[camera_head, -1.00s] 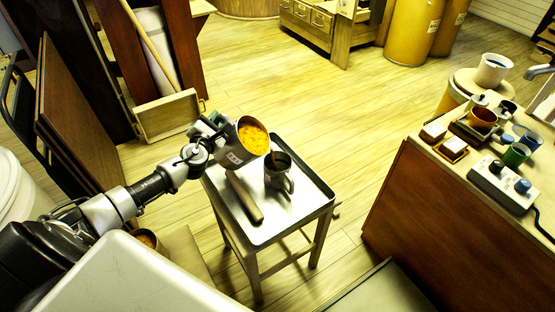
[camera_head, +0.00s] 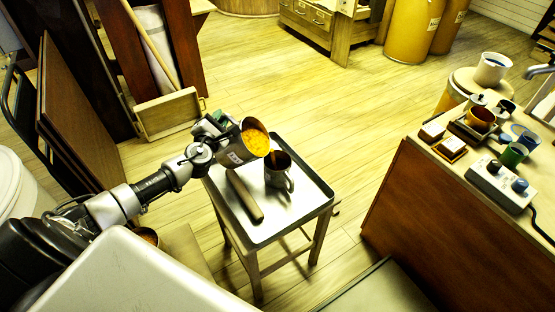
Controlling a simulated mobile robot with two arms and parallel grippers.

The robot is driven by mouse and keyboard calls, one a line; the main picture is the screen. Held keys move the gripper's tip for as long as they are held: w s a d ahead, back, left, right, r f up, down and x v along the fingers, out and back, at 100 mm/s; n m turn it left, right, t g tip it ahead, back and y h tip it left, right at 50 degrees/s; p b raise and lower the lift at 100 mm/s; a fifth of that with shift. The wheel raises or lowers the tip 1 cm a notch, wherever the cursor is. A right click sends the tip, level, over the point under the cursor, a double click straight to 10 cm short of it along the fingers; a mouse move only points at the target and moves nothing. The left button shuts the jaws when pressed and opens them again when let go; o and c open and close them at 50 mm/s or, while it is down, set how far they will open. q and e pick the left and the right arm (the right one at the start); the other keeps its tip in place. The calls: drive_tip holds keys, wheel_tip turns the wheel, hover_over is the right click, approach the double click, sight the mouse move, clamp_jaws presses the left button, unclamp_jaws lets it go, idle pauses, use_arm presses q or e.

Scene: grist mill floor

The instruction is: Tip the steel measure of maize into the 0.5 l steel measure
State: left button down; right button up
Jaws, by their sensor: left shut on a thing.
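My left gripper (camera_head: 213,128) is shut on the steel measure of maize (camera_head: 234,149) and holds it above the back of a small tray table. That measure is tilted with its mouth toward the right and the camera, and the yellow maize (camera_head: 256,141) shows inside. The 0.5 l steel measure (camera_head: 278,178) stands upright on the tray, just below and right of the tilted mouth. Its inside is dark, and I cannot tell whether it holds grain. My right gripper is out of view.
A wooden stick (camera_head: 244,196) lies on the metal tray (camera_head: 285,217), left of the standing measure. A wooden counter (camera_head: 405,212) on the right carries cups, small boxes and a grey control box (camera_head: 499,186). Open plank floor lies behind the table.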

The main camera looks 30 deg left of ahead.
sight(236, 121)
use_arm(q)
drive_tip(key=shift+w+d+r+m, duration=0.1)
drive_tip(key=shift+d+r+m, duration=0.1)
drive_tip(key=shift+r+m, duration=0.15)
drive_tip(key=shift+w+d+r+m+p, duration=0.25)
drive_tip(key=shift+d+r+m+p, duration=0.6)
drive_tip(key=shift+p, duration=0.75)
drive_tip(key=shift+w+d+r+m+p, duration=0.15)
drive_tip(key=shift+d+m+p, duration=0.1)
drive_tip(key=shift+d+m, duration=0.2)
drive_tip(key=shift+w+d+m+p, duration=0.15)
drive_tip(key=shift+d+m+p, duration=0.15)
drive_tip(key=shift+d, duration=0.25)
idle(1.5)
drive_tip(key=shift+w+d+r+m+p, duration=0.15)
drive_tip(key=shift+d+m+p, duration=0.1)
drive_tip(key=shift+d+p, duration=0.15)
idle(0.6)
